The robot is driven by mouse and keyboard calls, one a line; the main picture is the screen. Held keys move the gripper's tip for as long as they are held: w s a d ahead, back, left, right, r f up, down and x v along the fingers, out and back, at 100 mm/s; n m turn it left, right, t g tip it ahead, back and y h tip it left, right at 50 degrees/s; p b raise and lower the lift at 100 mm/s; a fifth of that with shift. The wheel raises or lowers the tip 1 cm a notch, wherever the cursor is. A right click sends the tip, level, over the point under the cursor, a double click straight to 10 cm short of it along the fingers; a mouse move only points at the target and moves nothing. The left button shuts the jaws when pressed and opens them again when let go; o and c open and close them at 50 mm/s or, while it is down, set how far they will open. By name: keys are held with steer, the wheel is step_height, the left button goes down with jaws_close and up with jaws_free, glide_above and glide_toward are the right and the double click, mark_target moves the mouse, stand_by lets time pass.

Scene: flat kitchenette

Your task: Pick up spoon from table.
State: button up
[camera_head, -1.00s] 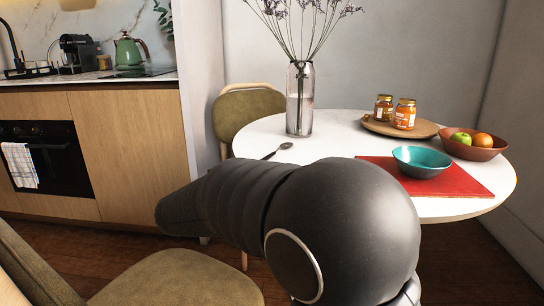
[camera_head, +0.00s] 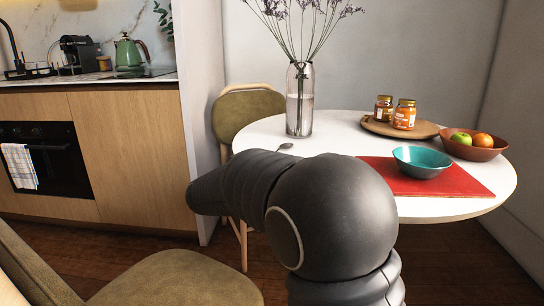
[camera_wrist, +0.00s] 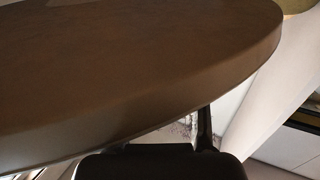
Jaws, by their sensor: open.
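The spoon (camera_head: 285,146) lies on the left part of the white round table (camera_head: 345,133) in the head view. Its bowl shows, and my arm hides most of its handle. My arm crosses in front of the table, and my gripper is hidden in the head view. In the wrist view, dark parts of my gripper (camera_wrist: 204,122) show at the bottom, with one finger visible near the curved table edge. It is open, with nothing seen in it. The spoon does not show in the wrist view.
A glass vase (camera_head: 299,100) stands behind the spoon. A red placemat (camera_head: 465,183) with a teal bowl (camera_head: 421,162), a wooden board (camera_head: 425,130) with two jars and a fruit bowl (camera_head: 474,150) are to the right. Chairs stand behind (camera_head: 230,112) and in front (camera_head: 175,280).

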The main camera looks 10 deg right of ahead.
jaws_close()
